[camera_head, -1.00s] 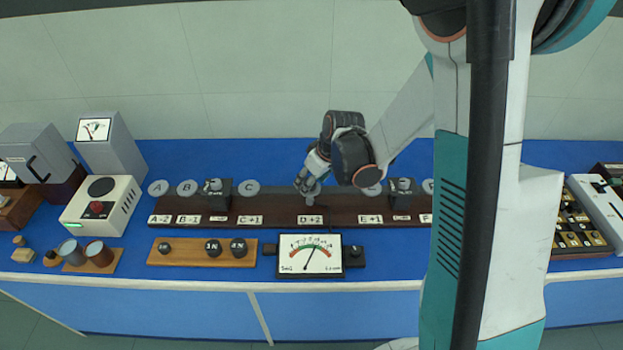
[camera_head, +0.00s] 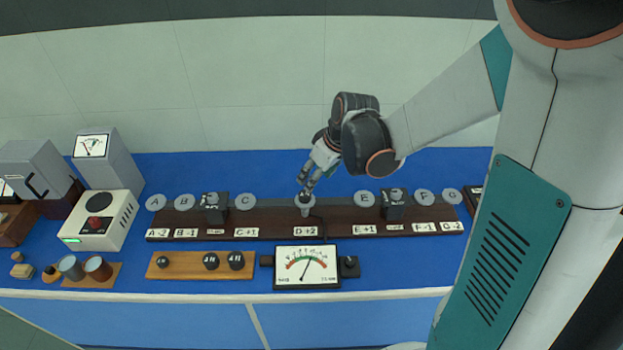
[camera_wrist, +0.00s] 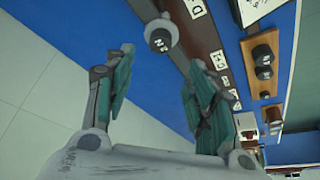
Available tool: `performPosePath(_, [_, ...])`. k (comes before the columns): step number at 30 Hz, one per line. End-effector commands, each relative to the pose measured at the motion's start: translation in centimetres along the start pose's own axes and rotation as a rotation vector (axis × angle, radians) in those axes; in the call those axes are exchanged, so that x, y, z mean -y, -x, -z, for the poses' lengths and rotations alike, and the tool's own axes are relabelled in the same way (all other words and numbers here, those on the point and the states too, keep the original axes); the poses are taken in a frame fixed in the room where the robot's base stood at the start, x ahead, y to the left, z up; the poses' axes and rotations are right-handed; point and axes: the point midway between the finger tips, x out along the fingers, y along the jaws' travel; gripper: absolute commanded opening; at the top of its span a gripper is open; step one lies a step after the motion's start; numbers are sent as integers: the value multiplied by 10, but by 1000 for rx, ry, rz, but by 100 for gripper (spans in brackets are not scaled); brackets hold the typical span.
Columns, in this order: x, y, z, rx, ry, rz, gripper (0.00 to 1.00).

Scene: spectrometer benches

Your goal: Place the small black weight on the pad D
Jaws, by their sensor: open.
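A small dark weight with white lettering (camera_wrist: 160,42) stands on a round grey pad (camera_wrist: 152,27) in the wrist view, beside the label D. In the head view the pad D (camera_head: 304,205) is at the middle of the long dark board, with my gripper (camera_head: 308,184) just above and behind it. My gripper (camera_wrist: 158,74) is open in the wrist view, its two teal fingers spread apart and empty. The weight lies beyond the fingertips, apart from them. Its details are too small to tell in the head view.
The dark board (camera_head: 275,222) carries other pads and two dark blocks (camera_head: 393,205). In front are a wooden holder (camera_head: 187,268) with three dark weights and a dial meter (camera_head: 308,267). A white box with a red button (camera_head: 98,222) stands left. Blue table behind the board is free.

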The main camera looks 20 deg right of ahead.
Motion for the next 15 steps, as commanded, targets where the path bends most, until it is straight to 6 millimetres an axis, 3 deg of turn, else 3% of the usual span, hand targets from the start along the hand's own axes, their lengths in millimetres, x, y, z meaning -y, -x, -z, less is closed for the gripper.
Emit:
performPosePath(8, [2,23,-1,-2,-6,-5,51])
performPosePath(15, [24,72,-8,-25,-85,-59,51])
